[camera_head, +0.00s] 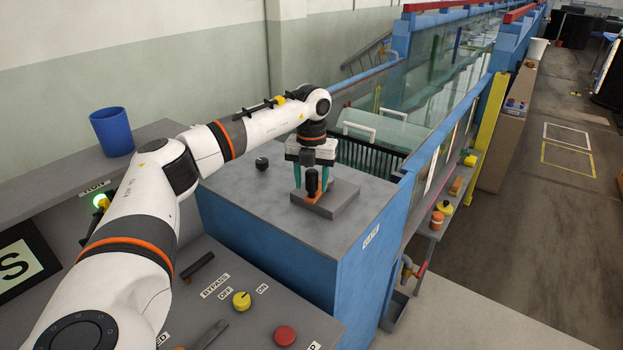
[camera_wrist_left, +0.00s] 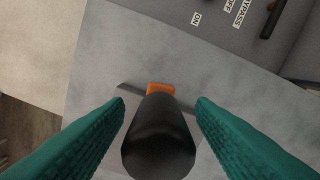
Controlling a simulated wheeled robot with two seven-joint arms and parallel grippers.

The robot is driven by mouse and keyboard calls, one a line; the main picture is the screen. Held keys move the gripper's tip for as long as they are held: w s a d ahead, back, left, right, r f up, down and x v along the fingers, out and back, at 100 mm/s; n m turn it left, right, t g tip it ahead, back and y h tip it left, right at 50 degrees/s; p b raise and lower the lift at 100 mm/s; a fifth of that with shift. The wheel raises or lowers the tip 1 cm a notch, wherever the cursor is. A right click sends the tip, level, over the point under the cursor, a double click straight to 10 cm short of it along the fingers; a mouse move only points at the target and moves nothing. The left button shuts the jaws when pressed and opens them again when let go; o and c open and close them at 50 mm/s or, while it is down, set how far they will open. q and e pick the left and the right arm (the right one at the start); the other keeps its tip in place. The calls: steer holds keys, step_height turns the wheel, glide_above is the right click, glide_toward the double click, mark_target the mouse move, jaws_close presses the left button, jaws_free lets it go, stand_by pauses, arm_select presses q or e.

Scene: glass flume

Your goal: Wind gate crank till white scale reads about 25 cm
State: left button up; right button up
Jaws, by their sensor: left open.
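In the left wrist view the black handle (camera_wrist_left: 158,140) stands between the two fingers, with a gap on both sides. Part of the orange arm (camera_wrist_left: 161,88) shows beyond it. A pale upright strip (camera_head: 432,170) is on the flume glass; I cannot read any scale marks. My right gripper is not in view.
A round black knob (camera_head: 262,163) stands on the cabinet left of the crank. A control panel in front has a yellow switch (camera_head: 241,301) and a red button (camera_head: 285,335). A blue cup (camera_head: 112,132) stands on the ledge at left. The glass flume runs behind at right.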

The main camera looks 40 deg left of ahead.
arm_select(q)
steer(key=shift+f, duration=0.4)
steer(key=shift+c, duration=0.5)
jaws_close()
steer(key=shift+a, duration=0.1)
